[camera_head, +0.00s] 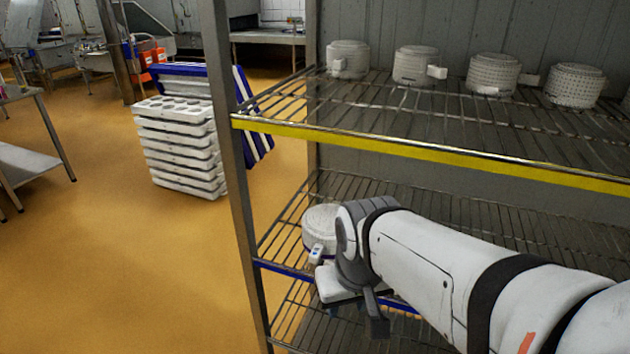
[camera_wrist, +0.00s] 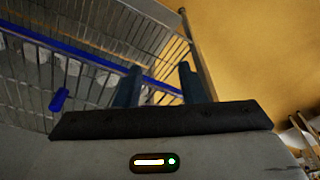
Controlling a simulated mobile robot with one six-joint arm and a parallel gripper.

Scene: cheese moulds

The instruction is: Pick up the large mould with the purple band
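A white, perforated round mould (camera_head: 321,220) sits on the middle wire shelf in the head view, near the shelf's left end. My wrist hides its right side. A dark bluish strip shows low on its side, but I cannot tell whether it is a purple band. A small pale tab (camera_head: 316,254) juts from its front. My gripper is in front of the shelf's blue edge, just right of and below this mould. In the wrist view my gripper (camera_wrist: 162,78) has its two dark fingers apart with nothing held between them. No mould can be made out clearly there.
The upper shelf (camera_head: 400,146) has a yellow edge and carries several white moulds. A metal post (camera_head: 235,170) stands left of the middle shelf. Stacked white trays (camera_head: 182,150) and blue-edged crates stand on the yellow floor behind.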

